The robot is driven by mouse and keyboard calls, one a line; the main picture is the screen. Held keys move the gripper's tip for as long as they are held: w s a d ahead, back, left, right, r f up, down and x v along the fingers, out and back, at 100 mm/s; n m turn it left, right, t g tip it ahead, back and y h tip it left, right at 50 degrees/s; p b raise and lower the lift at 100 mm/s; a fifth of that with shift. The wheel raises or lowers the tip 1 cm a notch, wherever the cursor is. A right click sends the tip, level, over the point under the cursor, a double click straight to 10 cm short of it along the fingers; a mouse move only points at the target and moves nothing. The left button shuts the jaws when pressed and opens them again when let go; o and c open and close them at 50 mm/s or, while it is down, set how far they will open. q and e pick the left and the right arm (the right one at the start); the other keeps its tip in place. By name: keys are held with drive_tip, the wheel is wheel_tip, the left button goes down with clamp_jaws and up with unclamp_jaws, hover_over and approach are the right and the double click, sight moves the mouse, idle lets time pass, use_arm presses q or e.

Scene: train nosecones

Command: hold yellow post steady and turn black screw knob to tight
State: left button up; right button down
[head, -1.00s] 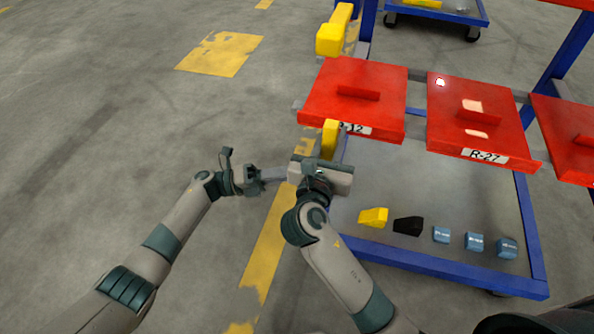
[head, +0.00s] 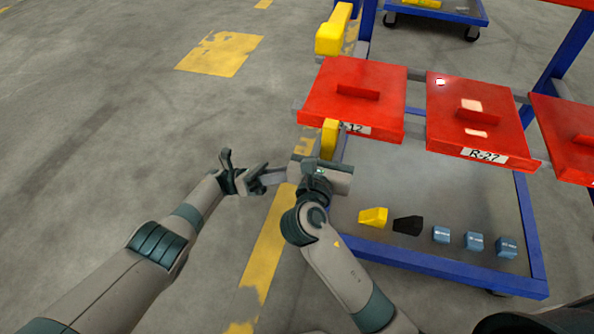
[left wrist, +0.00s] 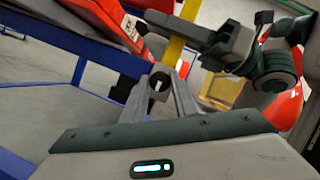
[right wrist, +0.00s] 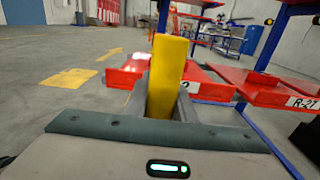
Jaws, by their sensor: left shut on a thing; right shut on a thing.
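The yellow post (head: 329,138) stands at the front left corner of the red R-12 panel. My right gripper (right wrist: 165,85) is shut around the post, with one finger on each side, and hides its lower part in the head view. My left gripper (head: 281,176) comes in from the left, below and beside my right gripper. In the left wrist view its fingers are shut on the black screw knob (left wrist: 159,82), which shows as a dark round end between the fingertips, below the yellow post (left wrist: 178,42). The knob is hidden in the head view.
Red panels (head: 352,108) and R-27 (head: 470,122) sit on a blue-framed cart (head: 440,268). Its grey shelf holds a yellow block (head: 373,217), a black block (head: 408,225) and several blue blocks (head: 475,241). Another yellow post (head: 333,33) stands behind. The floor on the left is clear.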

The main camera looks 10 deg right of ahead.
use_arm(q)
drive_tip(key=shift+f, duration=0.1)
idle(0.3)
drive_tip(key=o, duration=1)
drive_tip(key=shift+a, duration=0.1)
drive_tip(key=shift+r, duration=0.35)
wheel_tip(320, 180, up, 9)
drive_tip(key=shift+r, duration=0.15)
use_arm(e)
drive_tip(key=c, duration=1.4)
unclamp_jaws()
use_arm(q)
drive_tip(key=shift+s+d, duration=0.15)
drive_tip(key=shift+d, duration=0.05)
use_arm(e)
drive_tip(key=shift+a, duration=0.15)
